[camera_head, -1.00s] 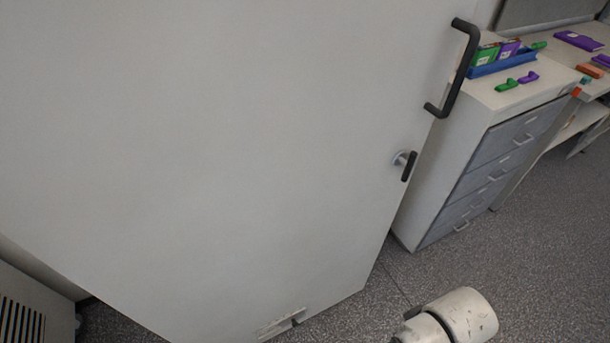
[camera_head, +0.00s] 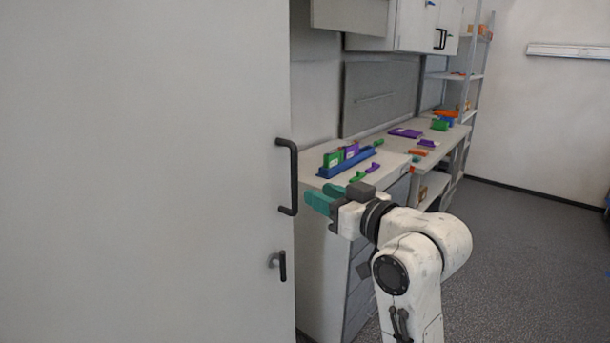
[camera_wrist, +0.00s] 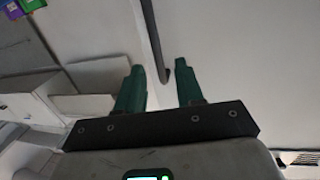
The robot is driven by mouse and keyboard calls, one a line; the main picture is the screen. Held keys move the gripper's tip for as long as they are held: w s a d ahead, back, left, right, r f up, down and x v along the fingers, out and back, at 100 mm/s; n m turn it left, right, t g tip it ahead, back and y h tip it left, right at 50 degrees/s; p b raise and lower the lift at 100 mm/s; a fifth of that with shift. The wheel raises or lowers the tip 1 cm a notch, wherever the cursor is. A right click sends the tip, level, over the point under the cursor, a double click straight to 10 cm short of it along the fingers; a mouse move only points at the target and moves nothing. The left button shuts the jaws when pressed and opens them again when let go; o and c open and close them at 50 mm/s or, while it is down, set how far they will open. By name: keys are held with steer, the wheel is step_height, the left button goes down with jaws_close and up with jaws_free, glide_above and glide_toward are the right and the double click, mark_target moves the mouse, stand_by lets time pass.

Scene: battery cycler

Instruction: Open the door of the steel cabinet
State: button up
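The steel cabinet door (camera_head: 140,170) is a large pale panel filling the left of the head view. A black bar handle (camera_head: 294,178) stands near its right edge, with a small black lever (camera_head: 282,266) below it. My gripper (camera_head: 322,197) is just right of the bar handle, its teal fingers pointing left toward it. In the wrist view my gripper (camera_wrist: 160,80) has its two green fingers apart, with nothing between their bases. The dark bar handle (camera_wrist: 155,40) shows beyond, its end between the fingertips. Contact with the handle cannot be told.
A drawer cabinet (camera_head: 335,270) stands right of the door, topped by a blue tray (camera_head: 347,163) and small green and purple pieces close behind my gripper. A workbench (camera_head: 440,145) and shelves continue behind. Grey floor (camera_head: 520,250) is free at the right.

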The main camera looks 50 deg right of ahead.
mark_target(297, 170)
steer(key=shift+t, duration=0.3)
steer(key=w, duration=0.3)
steer(key=w+d+r+p, duration=0.1)
steer(key=w, duration=0.2)
steer(key=w+d+r+p, duration=0.1)
steer(key=w, duration=0.3)
steer(key=shift+d, duration=0.15)
steer(key=shift+c, duration=0.2)
jaws_close()
